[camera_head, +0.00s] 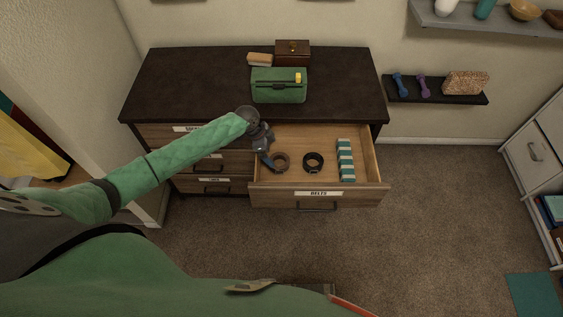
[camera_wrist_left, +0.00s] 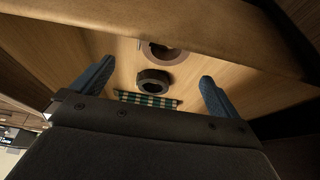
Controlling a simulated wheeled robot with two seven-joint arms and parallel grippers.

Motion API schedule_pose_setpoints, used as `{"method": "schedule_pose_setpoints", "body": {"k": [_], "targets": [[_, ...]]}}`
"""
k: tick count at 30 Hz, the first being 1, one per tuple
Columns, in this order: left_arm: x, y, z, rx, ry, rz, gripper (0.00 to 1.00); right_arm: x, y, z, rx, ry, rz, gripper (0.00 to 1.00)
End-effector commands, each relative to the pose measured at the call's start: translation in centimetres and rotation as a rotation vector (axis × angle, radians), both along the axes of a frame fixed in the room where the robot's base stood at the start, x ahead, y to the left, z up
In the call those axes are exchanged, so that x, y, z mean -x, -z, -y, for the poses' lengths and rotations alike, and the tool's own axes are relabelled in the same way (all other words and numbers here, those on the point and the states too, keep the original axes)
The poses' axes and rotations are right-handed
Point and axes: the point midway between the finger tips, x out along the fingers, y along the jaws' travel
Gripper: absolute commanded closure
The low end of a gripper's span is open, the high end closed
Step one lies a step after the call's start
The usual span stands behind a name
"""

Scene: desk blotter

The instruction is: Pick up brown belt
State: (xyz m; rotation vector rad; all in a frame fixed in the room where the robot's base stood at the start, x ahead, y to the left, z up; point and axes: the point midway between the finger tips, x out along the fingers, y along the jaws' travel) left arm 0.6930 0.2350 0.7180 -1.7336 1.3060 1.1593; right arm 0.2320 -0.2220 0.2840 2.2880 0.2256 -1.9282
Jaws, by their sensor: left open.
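The brown belt (camera_head: 281,161) lies coiled in the left part of the open drawer (camera_head: 330,196) labelled "BELTS". In the left wrist view the brown belt (camera_wrist_left: 163,53) shows just beyond the fingers, near the drawer wall. My left gripper (camera_head: 268,157) is over the drawer's left side, its blue fingers close to the brown belt's left edge in the head view. It is open, and in the left wrist view its fingers (camera_wrist_left: 157,72) are wide apart with nothing held between them. My right gripper is not in view.
A coiled black belt (camera_head: 313,161) and a green-and-white striped item (camera_head: 345,160) lie to the right in the drawer. The dark dresser top (camera_head: 200,85) holds a green bag (camera_head: 279,92), a wooden box (camera_head: 292,52) and a brush-like block (camera_head: 260,59).

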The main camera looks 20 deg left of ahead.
Motion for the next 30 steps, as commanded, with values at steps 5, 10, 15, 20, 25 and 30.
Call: {"method": "schedule_pose_setpoints", "body": {"k": [5, 10, 15, 20, 25, 30], "targets": [[0.0, 1.8, 0.0, 0.0, 0.0, 0.0, 0.0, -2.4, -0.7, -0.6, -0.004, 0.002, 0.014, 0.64], [0.0, 2.1, 0.1, 0.0, -0.001, -0.001, 0.0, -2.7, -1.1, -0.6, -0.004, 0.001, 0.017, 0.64], [-0.2, 3.2, 0.7, 0.001, 0.0, -0.001, 0.0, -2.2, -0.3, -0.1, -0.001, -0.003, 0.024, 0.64], [-0.3, 4.1, 0.9, 0.0, -0.001, -0.001, 0.0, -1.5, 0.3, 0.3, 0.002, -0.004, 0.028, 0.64], [-0.5, 5.1, 1.4, 0.001, -0.001, -0.001, 0.0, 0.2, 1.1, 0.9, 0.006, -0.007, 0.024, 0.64], [-0.7, 6.8, 2.0, 0.0, -0.001, -0.001, 0.0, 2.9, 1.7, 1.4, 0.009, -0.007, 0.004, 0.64]]}}
